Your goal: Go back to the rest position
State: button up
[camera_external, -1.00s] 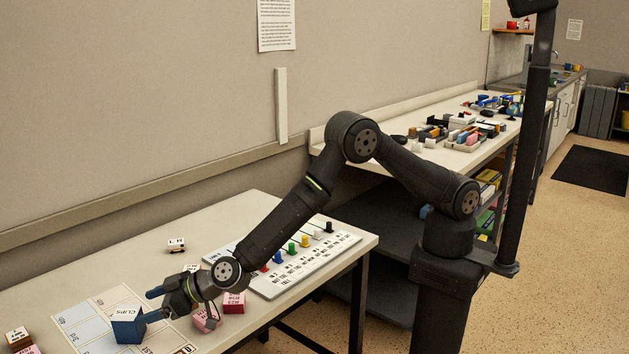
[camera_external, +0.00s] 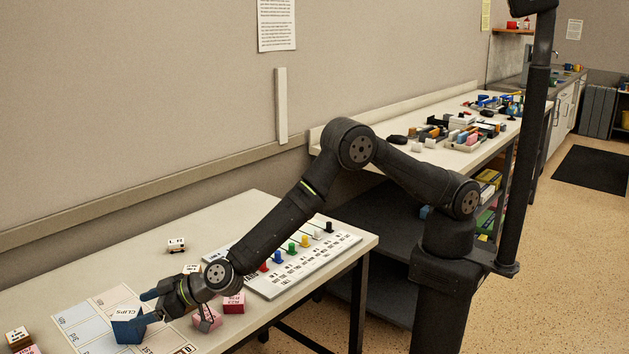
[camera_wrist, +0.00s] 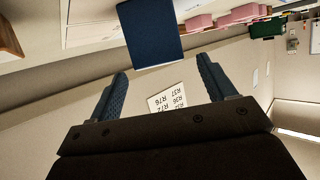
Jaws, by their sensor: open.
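My gripper (camera_external: 151,306) is low over the left part of the near table (camera_external: 250,212), with my arm stretched out from its stand at the right. In the wrist view my gripper's two fingers (camera_wrist: 160,85) are spread apart with nothing between them. A blue box with a white top marked CLIPS (camera_external: 127,329) stands on the printed sheet (camera_external: 75,318), right beside the fingertips. The wrist view shows its blue side (camera_wrist: 150,33) just beyond the fingertips. I cannot tell whether a finger touches it.
Pink boxes (camera_external: 233,304) lie under and beside my wrist. A board with coloured pegs (camera_external: 300,262) lies on the table to the right. A small white block (camera_external: 176,245) is near the wall, and brown and pink boxes (camera_external: 19,340) sit at the left edge. Air above the table is free.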

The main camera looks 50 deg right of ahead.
aim_at(134, 312)
jog(key=x, duration=0.4)
jog(key=shift+d, duration=0.1)
notch_tip(134, 312, up, 5)
jog(key=shift+w+d+f, duration=0.1)
jog(key=shift+d+f, duration=0.05)
jog(key=shift+d, duration=0.05)
jog(key=w+d+r+m+t+h, duration=0.1)
jog(key=w+d+r, duration=0.3)
jog(key=w+d, duration=0.45)
jog(key=w+d+r+m+t, duration=0.1)
jog(key=w+d+r, duration=0.3)
jog(key=w+d, duration=0.45)
jog(key=w+d+r+m+h, duration=0.1)
jog(key=w+d, duration=0.5)
jog(key=d, duration=0.8)
jog(key=w+d+r+m+t+h, duration=0.1)
jog(key=w+d+m+h, duration=0.2)
jog(key=d, duration=1.1)
jog(key=w+d+m+t+h, duration=0.1)
jog(key=w+d+h, duration=0.2)
jog(key=w+d, duration=0.5)
jog(key=d, duration=0.5)
jog(key=shift+w+d+r+m, duration=0.3)
jog(key=shift+d+r+m, duration=0.1)
